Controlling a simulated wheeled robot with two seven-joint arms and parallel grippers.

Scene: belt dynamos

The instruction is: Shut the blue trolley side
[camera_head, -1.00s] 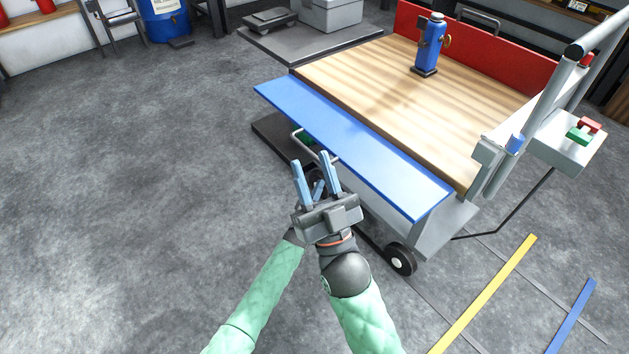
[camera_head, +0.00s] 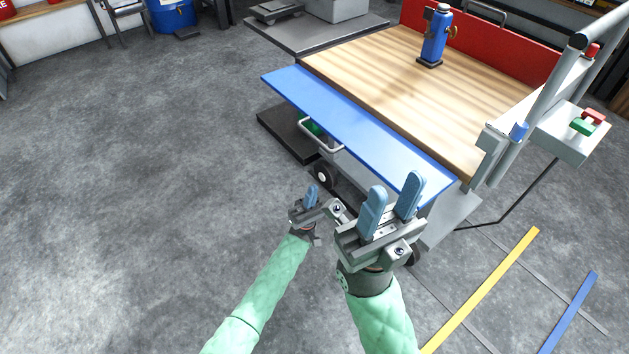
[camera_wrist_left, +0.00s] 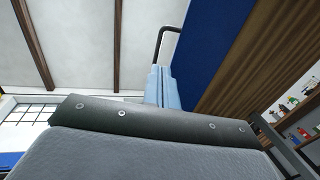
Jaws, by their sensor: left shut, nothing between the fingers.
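The blue trolley side (camera_head: 345,122) is folded outward along the near left edge of the wooden trolley deck (camera_head: 400,85), with a metal handle (camera_head: 320,137) under it. My left gripper (camera_head: 312,192) is shut and empty, low in front of the blue side and apart from it in the head view. In the left wrist view its shut fingers (camera_wrist_left: 160,86) point up beside the blue side (camera_wrist_left: 213,55) and its handle (camera_wrist_left: 160,42). My right gripper (camera_head: 393,193) is open and empty near the blue side's right end; whether it touches is unclear.
A red side (camera_head: 530,57) stands upright at the back. A blue jack-like object (camera_head: 435,38) stands on the deck. A grey post and a box with red and green buttons (camera_head: 570,132) stand at the right. The floor at left is clear.

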